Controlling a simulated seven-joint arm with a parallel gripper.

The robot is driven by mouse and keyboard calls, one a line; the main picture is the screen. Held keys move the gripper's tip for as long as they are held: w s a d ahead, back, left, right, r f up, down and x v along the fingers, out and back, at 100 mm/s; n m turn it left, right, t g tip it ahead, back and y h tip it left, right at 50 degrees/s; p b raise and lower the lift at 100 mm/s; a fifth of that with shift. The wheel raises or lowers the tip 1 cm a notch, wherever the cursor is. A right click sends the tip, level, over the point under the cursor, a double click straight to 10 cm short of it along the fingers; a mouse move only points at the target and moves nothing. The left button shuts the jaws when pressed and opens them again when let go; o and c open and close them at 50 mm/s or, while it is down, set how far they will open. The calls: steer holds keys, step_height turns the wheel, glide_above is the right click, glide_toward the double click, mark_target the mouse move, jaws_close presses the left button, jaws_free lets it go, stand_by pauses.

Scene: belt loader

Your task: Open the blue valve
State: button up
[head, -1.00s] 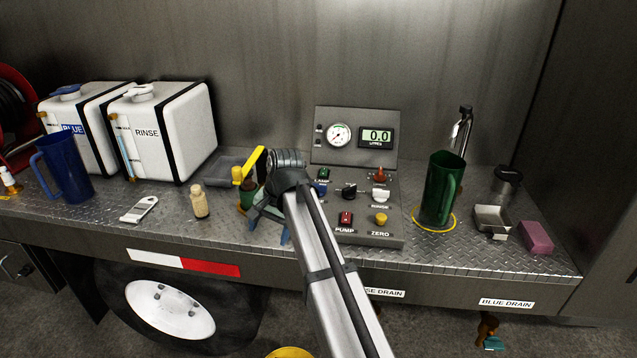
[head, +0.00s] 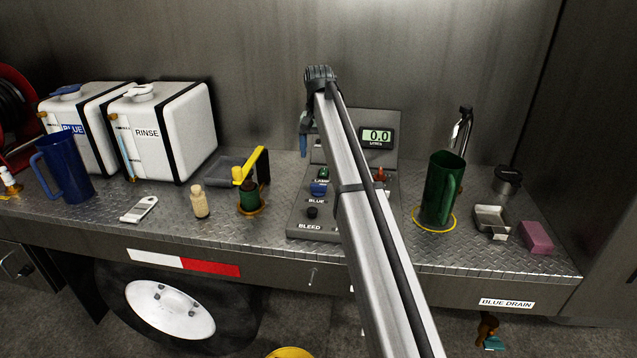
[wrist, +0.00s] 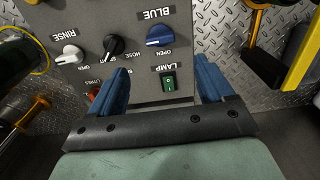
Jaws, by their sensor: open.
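The blue valve is a blue knob (head: 319,188) on the left side of the control panel, above its BLUE label. In the wrist view the panel appears upside down, and the blue knob (wrist: 160,36) lies beyond my fingertips, with an OPEN mark beside it. My gripper (wrist: 160,65) is open and empty. Its two blue fingers are spread on either side of the LAMP switch (wrist: 168,81), apart from the knob. In the head view my gripper (head: 304,147) is raised at the panel's upper left, partly hidden by my arm.
The hose select knob (wrist: 113,46) and white RINSE knob (wrist: 68,54) are close to the blue knob. A green jug (head: 440,190) stands to the right. My arm hides the panel's middle.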

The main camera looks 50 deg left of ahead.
mark_target(318, 185)
step_height(318, 185, down, 11)
steer(key=shift+f, duration=0.15)
stand_by(0.4)
steer(key=shift+c, duration=0.3)
steer(key=c, duration=1)
